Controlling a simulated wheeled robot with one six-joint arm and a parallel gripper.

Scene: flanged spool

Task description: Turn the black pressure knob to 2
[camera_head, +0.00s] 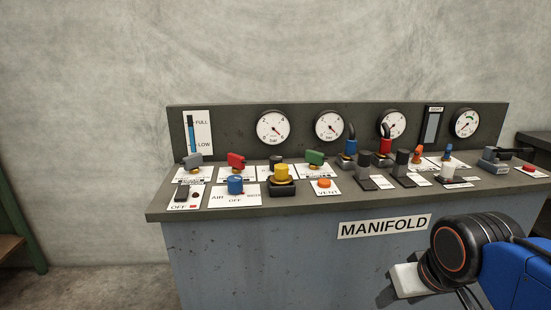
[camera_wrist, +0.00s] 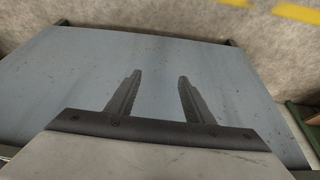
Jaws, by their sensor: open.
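The manifold console (camera_head: 260,213) shows in the head view with a row of knobs, valves and gauges on its top. A small black knob (camera_head: 276,160) stands behind the yellow knob, which partly hides it; I cannot read its scale. Black upright handles (camera_head: 364,160) stand further right, and I cannot tell for certain which black part is the pressure knob. My gripper (camera_wrist: 159,75) is open and empty in the wrist view, with the blue-grey console front beyond its fingers. In the head view it is low at right, in front of the console and apart from the knobs.
A yellow knob (camera_head: 283,173), a blue knob (camera_head: 235,184), an orange vent button (camera_head: 323,183) and red (camera_head: 236,160) and green (camera_head: 314,157) handles crowd the top. Blue and red hose fittings rise at its middle right. The space before the front panel is clear.

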